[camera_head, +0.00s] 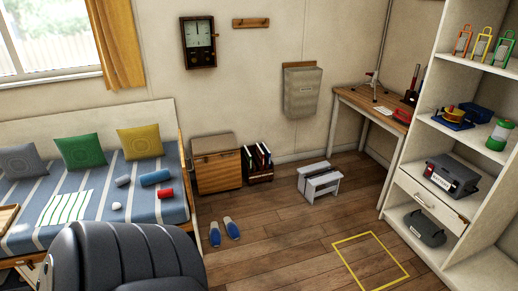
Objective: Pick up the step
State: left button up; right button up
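The step (320,181) is a small light grey and white stool. It stands upright on the wooden floor near the back wall, between the book rack and the desk. Neither of my grippers is in the head view, so I cannot see their state. Nothing touches the step in this view.
A yellow floor outline (371,262) lies in front of the shelf unit (452,205). Blue slippers (224,232) lie on the floor to the left. A desk (372,108), wooden cabinet (217,170) and bed (95,190) border the room. A dark rounded form fills the lower left. The middle floor is clear.

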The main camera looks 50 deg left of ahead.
aim_at(306, 186)
jog(key=u, duration=1.2)
jog(key=i+j, duration=0.1)
jog(key=i, duration=2.5)
